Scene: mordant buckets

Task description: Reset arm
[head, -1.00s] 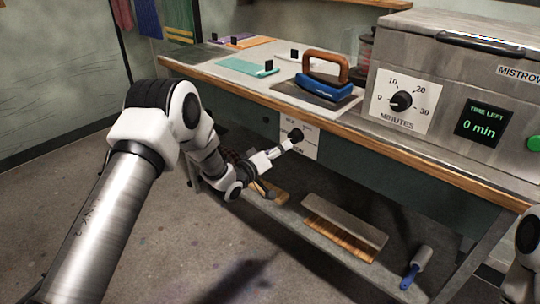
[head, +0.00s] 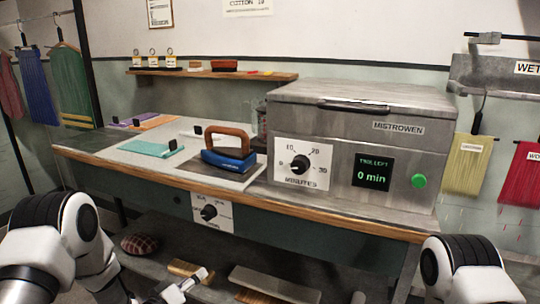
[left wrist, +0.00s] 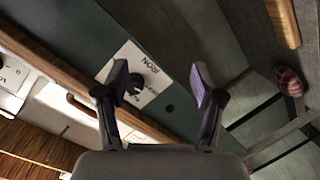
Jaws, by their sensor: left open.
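My left arm comes in at the lower left of the head view. My left gripper (head: 182,288) is low in front of the bench, below the iron's dial panel, partly cut by the bottom edge. In the left wrist view my left gripper (left wrist: 160,82) has its two fingers spread with nothing between them. The black knob on the white iron panel (left wrist: 150,97) shows beyond the fingers, apart from them. The same panel (head: 226,218) is on the bench front in the head view. Of my right arm only a link shows at the lower right; its gripper is out of view.
A blue iron (head: 228,161) stands on the bench top (head: 120,160). A grey Mistrowen steamer (head: 350,118) with a dial and a 0 min display is to its right. A lower shelf (head: 215,293) holds brushes and a checked cushion (head: 140,244).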

